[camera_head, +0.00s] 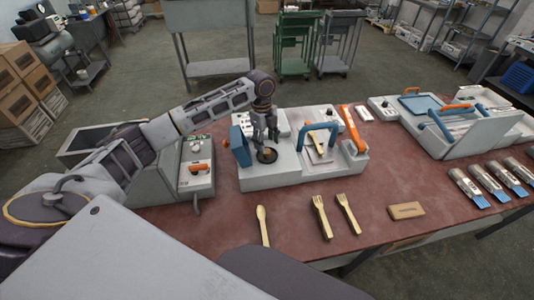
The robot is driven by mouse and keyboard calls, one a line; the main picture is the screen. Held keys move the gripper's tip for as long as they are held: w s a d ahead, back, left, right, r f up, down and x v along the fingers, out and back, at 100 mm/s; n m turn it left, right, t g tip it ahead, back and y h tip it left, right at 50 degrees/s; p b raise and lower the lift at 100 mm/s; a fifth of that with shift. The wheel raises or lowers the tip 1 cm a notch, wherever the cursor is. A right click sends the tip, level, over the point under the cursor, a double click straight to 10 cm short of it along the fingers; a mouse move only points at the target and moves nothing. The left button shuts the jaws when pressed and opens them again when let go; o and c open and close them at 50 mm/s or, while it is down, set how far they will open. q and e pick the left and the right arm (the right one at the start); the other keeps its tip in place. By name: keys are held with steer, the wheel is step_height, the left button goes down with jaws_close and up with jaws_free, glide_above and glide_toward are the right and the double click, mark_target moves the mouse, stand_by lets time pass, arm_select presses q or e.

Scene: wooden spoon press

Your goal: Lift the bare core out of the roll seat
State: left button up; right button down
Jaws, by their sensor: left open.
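The roll seat (260,158) is a dark round recess in the top of the pale machine, near its left end. A small brown piece that looks like the bare core (267,151) stands in it. My left gripper (266,143) is open and points down right over the seat, with its fingers close to the core. I cannot tell whether the fingers touch the core. The gripper hides part of the core and of the machine behind it. My right gripper is out of view.
A blue upright plate (240,147) stands just left of the seat. A blue arched handle (318,127) and an orange lever (352,129) rise to the right. A wooden spoon (262,224), wooden forks (322,216) and a tan block (407,210) lie in front on the red table.

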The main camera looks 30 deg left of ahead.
mark_target(267, 151)
arm_select(q)
steer(key=shift+s+d+f, duration=0.1)
steer(key=shift+s+f, duration=0.1)
steer(key=shift+f, duration=1.65)
steer(key=c, duration=1.1)
